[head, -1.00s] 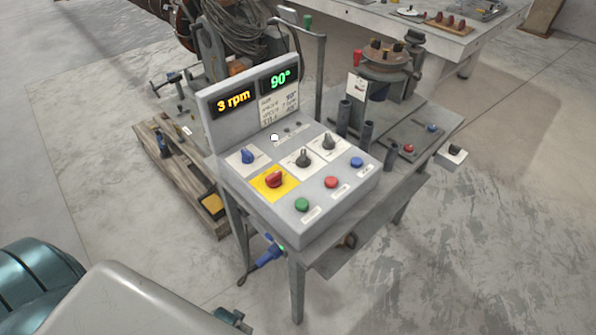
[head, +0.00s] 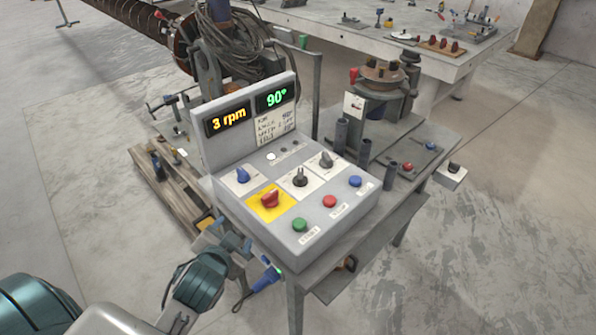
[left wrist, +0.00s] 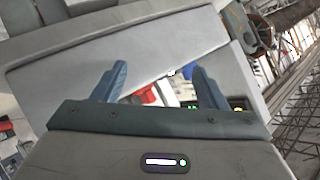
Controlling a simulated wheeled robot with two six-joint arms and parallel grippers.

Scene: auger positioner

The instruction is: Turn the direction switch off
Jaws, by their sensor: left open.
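The grey control box (head: 340,228) stands on a metal table, with several knobs and buttons on its sloped top. A blue knob (head: 242,175), a red knob on a yellow plate (head: 270,198) and two black knobs (head: 300,177) (head: 326,159) show there; their labels are too small to read, so I cannot tell which is the direction switch. My left gripper (head: 236,243) is open and empty, low beside the box's left front side, apart from the knobs. In the left wrist view its two fingers (left wrist: 158,82) are spread before a grey surface, with something red (left wrist: 147,95) partly visible between them.
Displays on the upright panel read 3 rpm (head: 229,119) and 90° (head: 277,96). Green (head: 299,224), red (head: 330,201) and blue (head: 355,181) buttons line the box's front. Upright tubes (head: 341,135) stand to the right.

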